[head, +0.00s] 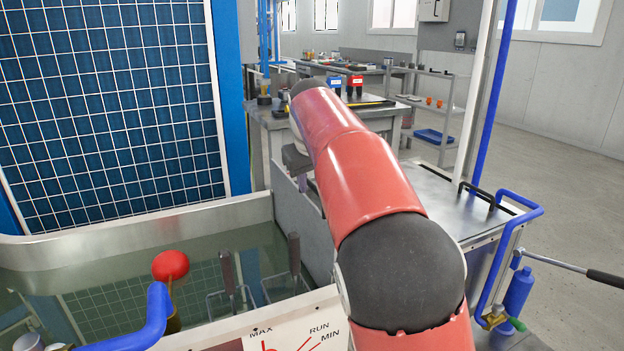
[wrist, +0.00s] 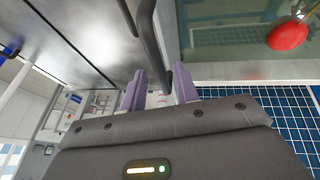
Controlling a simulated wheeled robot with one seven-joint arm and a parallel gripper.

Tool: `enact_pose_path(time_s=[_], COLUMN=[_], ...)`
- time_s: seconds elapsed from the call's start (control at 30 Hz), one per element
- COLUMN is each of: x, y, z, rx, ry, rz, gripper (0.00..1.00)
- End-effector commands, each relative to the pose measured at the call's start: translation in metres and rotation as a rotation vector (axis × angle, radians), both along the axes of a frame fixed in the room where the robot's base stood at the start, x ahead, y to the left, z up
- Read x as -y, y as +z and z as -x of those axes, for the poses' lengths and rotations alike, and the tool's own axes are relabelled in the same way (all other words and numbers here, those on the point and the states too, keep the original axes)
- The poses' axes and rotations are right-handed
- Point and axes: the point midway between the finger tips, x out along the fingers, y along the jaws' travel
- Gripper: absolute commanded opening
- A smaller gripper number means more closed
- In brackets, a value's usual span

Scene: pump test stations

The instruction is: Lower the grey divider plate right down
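The grey divider plate (head: 300,228) stands upright between the water tank and the steel-topped bench, with its upper part showing above the tank. My gripper (head: 297,158) is beside the plate's top edge, mostly hidden behind my red arm. In the wrist view, the two purple fingers of my gripper (wrist: 160,80) stand apart with a gap between them. A dark bar (wrist: 148,35) runs towards this gap, its end close to the right finger. I see no finger clearly pressed on it. The plate's lower part is hidden.
The tank (head: 170,215) holds water and wire baskets with dark handles (head: 228,270). The steel benchtop (head: 432,195) carries a black handle. A blue-gridded panel (head: 110,100) rises behind the tank.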

Motion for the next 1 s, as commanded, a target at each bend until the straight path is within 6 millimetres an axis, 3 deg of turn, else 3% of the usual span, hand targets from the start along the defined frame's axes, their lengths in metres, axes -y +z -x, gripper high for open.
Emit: enact_pose_path(time_s=[0.03,0.23,0.57,0.77,1.0], x=[0.0,0.0,0.0,0.0,0.0], y=[0.0,0.0,-0.003,-0.035,-0.095], z=[0.0,0.0,0.0,0.0,0.001], rx=[0.0,0.0,0.0,-0.005,-0.007], ry=[0.0,0.0,0.0,-0.001,0.0], rz=[0.0,0.0,0.0,-0.001,0.0], gripper=[0.24,0.0,0.0,0.0,0.0])
